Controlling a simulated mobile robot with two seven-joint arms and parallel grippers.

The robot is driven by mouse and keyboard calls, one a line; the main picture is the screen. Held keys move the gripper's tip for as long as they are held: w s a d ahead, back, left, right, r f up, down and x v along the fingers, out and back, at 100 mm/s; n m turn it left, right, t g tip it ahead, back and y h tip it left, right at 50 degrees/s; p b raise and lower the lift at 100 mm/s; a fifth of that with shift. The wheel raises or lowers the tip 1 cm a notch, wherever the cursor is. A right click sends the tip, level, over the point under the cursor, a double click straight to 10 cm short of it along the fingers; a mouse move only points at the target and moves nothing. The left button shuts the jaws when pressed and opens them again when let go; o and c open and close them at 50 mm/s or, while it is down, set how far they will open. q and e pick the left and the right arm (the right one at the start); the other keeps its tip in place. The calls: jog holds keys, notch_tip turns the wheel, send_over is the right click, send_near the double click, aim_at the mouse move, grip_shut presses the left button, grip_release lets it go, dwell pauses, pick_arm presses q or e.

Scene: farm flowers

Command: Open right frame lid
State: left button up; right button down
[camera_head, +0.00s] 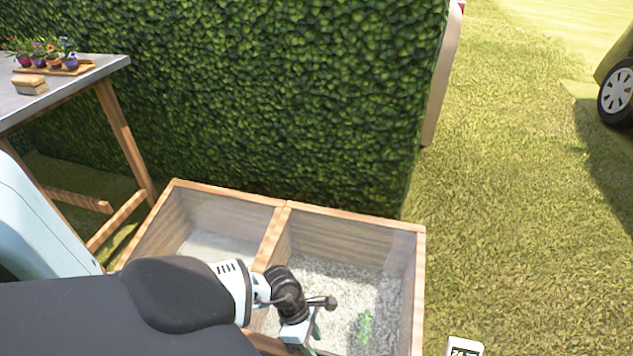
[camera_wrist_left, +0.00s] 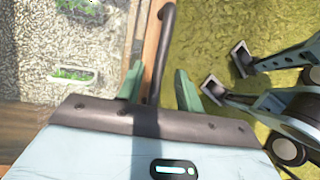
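The right frame (camera_head: 421,270) is the right compartment of a wooden box, with gravel and a green plant inside. Its lid looks like a clear pane lying flat over it, apparently closed. A dark bar handle (camera_wrist_left: 160,50) stands at the lid's wooden edge in the left wrist view. My left gripper (camera_wrist_left: 158,88) is open, with one green finger on each side of the handle and gaps visible. In the head view my left gripper (camera_head: 312,335) is at the frame's front, partly hidden by my arm. My right gripper (camera_wrist_left: 227,74) is open and empty over the grass.
The left compartment (camera_head: 160,215) adjoins the right one across a wooden divider. A tall hedge (camera_head: 270,90) stands behind. A table (camera_head: 95,68) with potted flowers (camera_head: 55,55) is at left. Open grass (camera_head: 520,200) lies to the right, with a vehicle wheel (camera_head: 616,92) farther off.

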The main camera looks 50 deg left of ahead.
pick_arm(q)
jog(key=shift+x, duration=1.05)
jog(key=shift+w, duration=0.1)
grip_shut()
